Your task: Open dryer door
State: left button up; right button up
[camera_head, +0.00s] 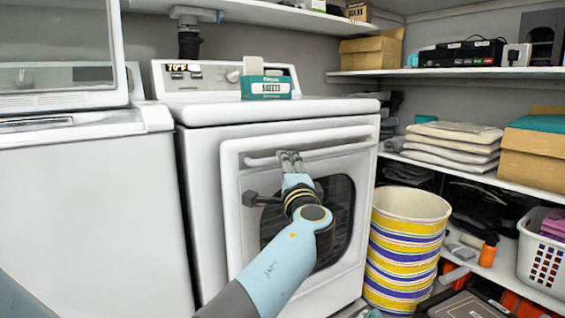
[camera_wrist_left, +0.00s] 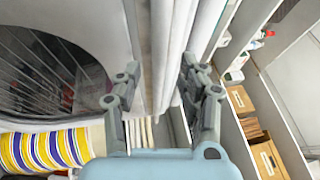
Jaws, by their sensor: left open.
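The white dryer (camera_head: 205,160) stands in the middle of the head view. Its front door (camera_head: 237,200) has a dark round-cornered window (camera_head: 340,205) and looks shut or nearly so. A long white handle bar (camera_head: 345,146) runs across the door's upper part. My left gripper (camera_head: 291,158) is at the left half of this handle, its arm covering part of the window. In the left wrist view, the open left gripper (camera_wrist_left: 160,72) has one finger on either side of the white handle (camera_wrist_left: 178,45); contact cannot be told. My right gripper is not in view.
A white washer (camera_head: 85,215) stands left of the dryer. A striped bin (camera_head: 405,245) stands close by the dryer's right front. Shelves with folded cloths (camera_head: 450,145), a cardboard box (camera_head: 545,150) and a white basket (camera_head: 540,255) fill the right side. A teal box (camera_head: 267,87) sits on the dryer.

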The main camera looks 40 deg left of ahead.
pick_arm(q)
jog(key=x, duration=0.5)
jog(key=shift+w+a, duration=0.15)
jog(key=shift+w, duration=0.05)
grip_shut()
dwell(0.3)
